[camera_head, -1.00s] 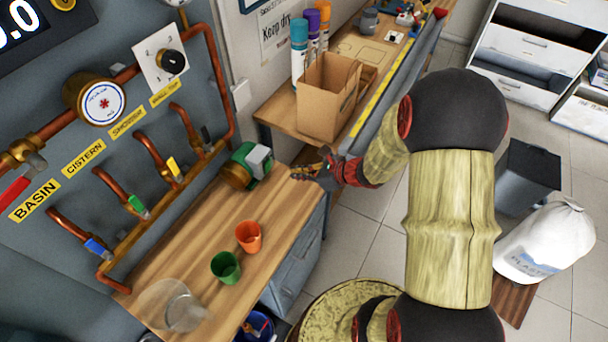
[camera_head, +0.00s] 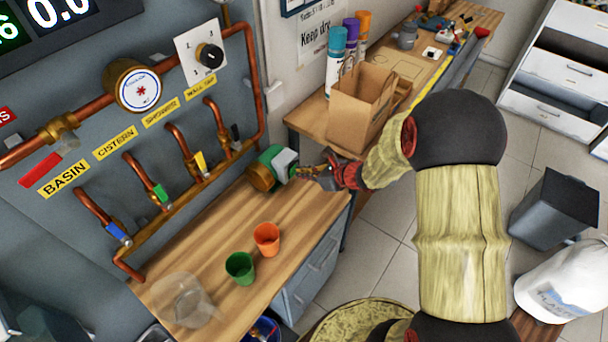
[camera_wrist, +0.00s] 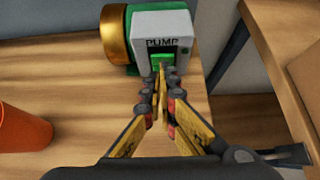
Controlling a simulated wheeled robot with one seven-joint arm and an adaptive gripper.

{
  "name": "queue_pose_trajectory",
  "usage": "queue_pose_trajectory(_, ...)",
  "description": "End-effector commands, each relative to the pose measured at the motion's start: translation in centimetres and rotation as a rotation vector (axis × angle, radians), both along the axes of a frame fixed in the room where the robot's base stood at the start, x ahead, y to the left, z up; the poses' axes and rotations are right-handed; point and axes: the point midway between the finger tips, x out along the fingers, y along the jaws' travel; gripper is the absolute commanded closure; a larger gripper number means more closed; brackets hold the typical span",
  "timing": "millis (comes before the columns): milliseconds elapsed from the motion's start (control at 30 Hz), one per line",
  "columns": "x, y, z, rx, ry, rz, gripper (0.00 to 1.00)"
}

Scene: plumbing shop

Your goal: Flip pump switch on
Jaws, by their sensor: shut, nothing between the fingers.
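The pump (camera_head: 271,168) is a green and brass unit with a pale box, standing on the wooden bench against the pipe board. In the wrist view the pump's grey box (camera_wrist: 162,24) carries the label "PUMP" and a green switch (camera_wrist: 163,61) on its front. My gripper (camera_wrist: 160,72) is shut and empty, with its fingertips right in front of the switch and overlapping its lower part. I cannot tell whether they touch it. In the head view my gripper (camera_head: 300,172) reaches the pump's right side from the right.
An orange cup (camera_head: 266,240), a green cup (camera_head: 240,268) and a clear jug (camera_head: 186,301) stand on the bench in front of the pump. Copper pipes with coloured valves run along the board at left.

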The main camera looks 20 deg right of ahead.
Motion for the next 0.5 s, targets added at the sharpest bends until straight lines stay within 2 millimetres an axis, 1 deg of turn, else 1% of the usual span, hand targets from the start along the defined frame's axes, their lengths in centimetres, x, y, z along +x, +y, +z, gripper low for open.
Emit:
queue_pose_trajectory(267, 0.66, 0.59, 0.87, -0.045, 0.064, 0.003, 1.00)
queue_pose_trajectory(333, 0.59, 0.47, 0.48, -0.042, 0.061, 0.001, 1.00)
queue_pose_trajectory(500, 0.59, 0.46, 0.43, -0.042, 0.061, 0.001, 1.00)
